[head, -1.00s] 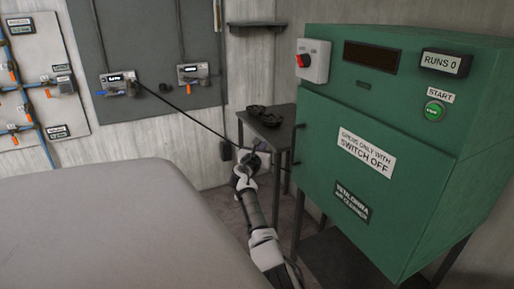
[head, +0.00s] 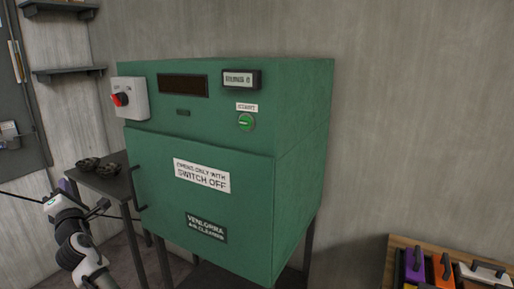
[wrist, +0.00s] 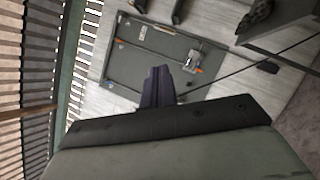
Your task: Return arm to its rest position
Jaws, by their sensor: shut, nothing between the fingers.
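My arm reaches up from the bottom left of the head view. My gripper shows in the wrist view (wrist: 159,78) as dark purplish fingers close together, with nothing between them. In the head view the arm's end is at the lower left, in front of the small dark table (head: 118,187) and left of the green cabinet (head: 292,150). The fingertips are hard to make out there. The gripper appears apart from the cabinet.
Dark bowls (head: 88,165) sit on the table. A wooden tool tray (head: 395,268) is at the lower right. A wall panel (wrist: 140,62) shows in the wrist view.

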